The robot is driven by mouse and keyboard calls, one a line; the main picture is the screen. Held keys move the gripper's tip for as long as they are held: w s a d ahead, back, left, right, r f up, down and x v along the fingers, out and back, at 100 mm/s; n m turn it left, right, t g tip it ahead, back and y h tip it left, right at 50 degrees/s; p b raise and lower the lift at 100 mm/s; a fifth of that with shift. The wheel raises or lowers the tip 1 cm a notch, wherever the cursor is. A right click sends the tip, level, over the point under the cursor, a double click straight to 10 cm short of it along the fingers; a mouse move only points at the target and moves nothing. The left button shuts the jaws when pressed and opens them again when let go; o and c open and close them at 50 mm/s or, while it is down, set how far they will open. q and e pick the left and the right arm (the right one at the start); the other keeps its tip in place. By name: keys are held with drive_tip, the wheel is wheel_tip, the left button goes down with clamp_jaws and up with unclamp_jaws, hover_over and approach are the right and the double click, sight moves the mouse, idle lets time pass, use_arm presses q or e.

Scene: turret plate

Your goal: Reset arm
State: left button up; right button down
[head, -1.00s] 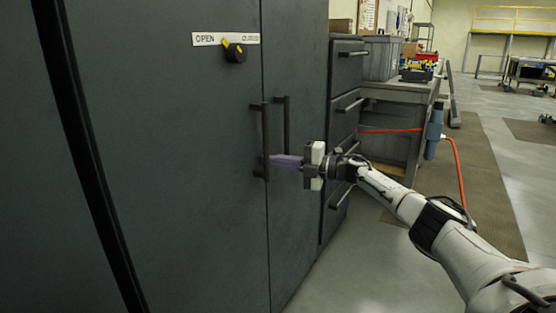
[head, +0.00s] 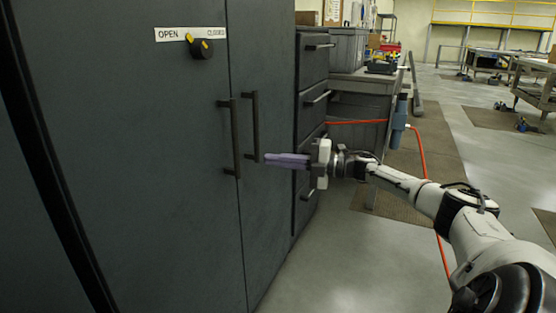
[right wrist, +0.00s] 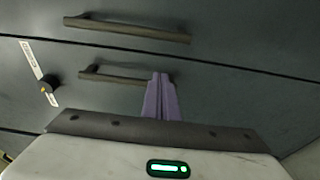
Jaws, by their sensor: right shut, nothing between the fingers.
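My right gripper (head: 270,160) is in front of the dark cabinet (head: 130,150), beside its two vertical door handles. Its purple fingers are together with nothing between them. The doors look shut. My left gripper is not in view.
A black knob (head: 201,47) sits under an OPEN/CLOSED label (head: 190,34) on the cabinet. Drawers (head: 311,80) and a grey workbench (head: 365,82) stand to the right. Floor (head: 340,260) is clear below my right arm.

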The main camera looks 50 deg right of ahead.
drive_tip(key=shift+s+d, duration=0.1)
drive_tip(key=shift+s, duration=0.2)
